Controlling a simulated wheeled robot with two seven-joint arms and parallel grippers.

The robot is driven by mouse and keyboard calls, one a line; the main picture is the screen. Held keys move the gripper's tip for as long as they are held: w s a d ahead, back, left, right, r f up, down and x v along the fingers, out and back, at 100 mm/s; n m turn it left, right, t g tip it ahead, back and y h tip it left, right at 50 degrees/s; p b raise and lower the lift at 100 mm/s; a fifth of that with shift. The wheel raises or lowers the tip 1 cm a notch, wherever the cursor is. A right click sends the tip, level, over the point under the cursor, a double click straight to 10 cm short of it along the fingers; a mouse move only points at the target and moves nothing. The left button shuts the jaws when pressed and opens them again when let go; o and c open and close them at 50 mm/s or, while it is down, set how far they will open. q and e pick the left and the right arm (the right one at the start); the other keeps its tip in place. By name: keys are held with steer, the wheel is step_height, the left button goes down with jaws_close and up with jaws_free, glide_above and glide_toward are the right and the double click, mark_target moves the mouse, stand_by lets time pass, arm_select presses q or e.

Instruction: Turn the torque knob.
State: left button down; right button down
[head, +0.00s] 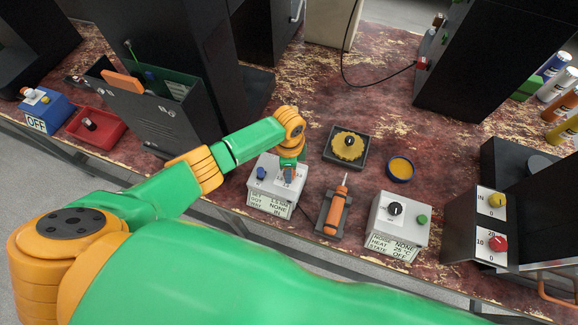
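A light grey control box (271,204) stands near the bench's front edge. Its front label seems to read SET 1.5 Nm, with NONE on lines below. A blue knob or button (261,173) is on its top left. My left gripper (288,174) points down onto the top right of this box. The gripper covers that spot, so a knob under it is hidden and I cannot tell whether the fingers are open or shut. My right gripper is not in view.
An orange screwdriver (333,216) rests in a dark holder right of the box. Beyond are a second grey box (398,228) with a black knob and a dark tray (329,156) with a yellow part. A dark panel (462,228) with yellow and red knobs stands at right.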

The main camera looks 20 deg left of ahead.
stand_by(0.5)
arm_select(q)
steer(key=shift+c, duration=2.1)
jaws_free()
step_height(320, 180, up, 7)
steer(key=shift+r+p, duration=0.1)
steer(key=shift+p, duration=0.2)
